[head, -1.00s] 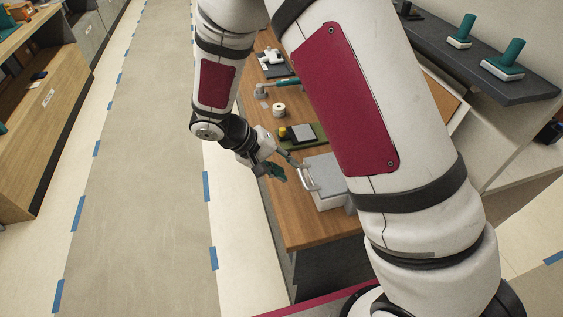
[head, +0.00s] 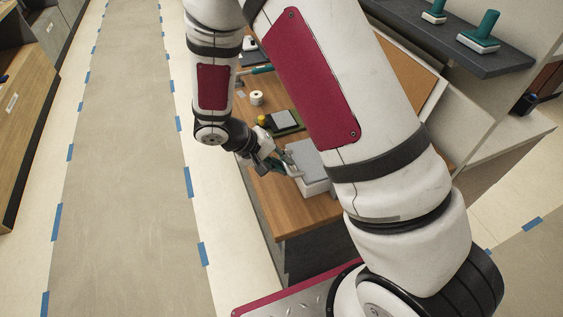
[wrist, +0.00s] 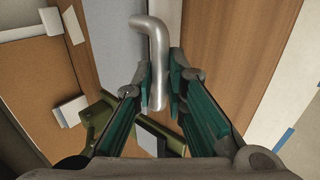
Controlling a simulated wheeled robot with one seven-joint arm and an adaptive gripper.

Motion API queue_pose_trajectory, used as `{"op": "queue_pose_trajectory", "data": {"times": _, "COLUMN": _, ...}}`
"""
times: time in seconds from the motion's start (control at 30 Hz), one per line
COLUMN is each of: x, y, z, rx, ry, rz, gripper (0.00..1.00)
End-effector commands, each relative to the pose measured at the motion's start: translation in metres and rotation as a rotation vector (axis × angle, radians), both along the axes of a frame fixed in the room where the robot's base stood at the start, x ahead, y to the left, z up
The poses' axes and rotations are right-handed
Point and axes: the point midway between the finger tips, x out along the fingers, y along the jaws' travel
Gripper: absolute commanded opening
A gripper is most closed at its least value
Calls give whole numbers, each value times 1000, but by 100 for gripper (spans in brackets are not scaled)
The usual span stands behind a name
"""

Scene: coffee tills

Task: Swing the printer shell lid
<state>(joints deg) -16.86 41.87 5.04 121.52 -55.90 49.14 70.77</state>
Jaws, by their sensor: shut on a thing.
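The printer shell is a white box (head: 318,188) with a grey lid (head: 313,155), standing on the wooden counter. The lid looks down on the box. A bent silvery handle (head: 291,168) sticks out at the lid's left side. My gripper (head: 278,164), with green fingers, is at this handle. In the wrist view my gripper (wrist: 161,88) has its fingers on both sides of the handle's bar (wrist: 156,60), and the grey lid (wrist: 110,35) lies beyond. My arm hides part of the shell's right side in the head view.
The counter (head: 290,218) also bears a dark green tray (head: 294,128) with a grey pad, and a white paper roll (head: 256,98). A dark shelf (head: 470,62) with green-handled tools is at upper right. The aisle floor (head: 130,200) on the left is clear.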

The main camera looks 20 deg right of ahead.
Motion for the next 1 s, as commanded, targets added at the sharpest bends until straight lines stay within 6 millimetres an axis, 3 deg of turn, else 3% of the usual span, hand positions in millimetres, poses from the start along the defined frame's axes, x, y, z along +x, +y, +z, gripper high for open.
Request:
{"op": "queue_pose_trajectory", "data": {"times": 0.27, "x": -2, "y": -6, "z": 27, "rx": -2, "ry": 0, "rz": -2, "gripper": 0}}
{"op": "queue_pose_trajectory", "data": {"times": 0.7, "x": -2, "y": -8, "z": 31, "rx": -2, "ry": 3, "rz": -3, "gripper": 0}}
{"op": "queue_pose_trajectory", "data": {"times": 1.0, "x": -3, "y": -20, "z": 55, "rx": -3, "ry": 0, "rz": -5, "gripper": 0}}
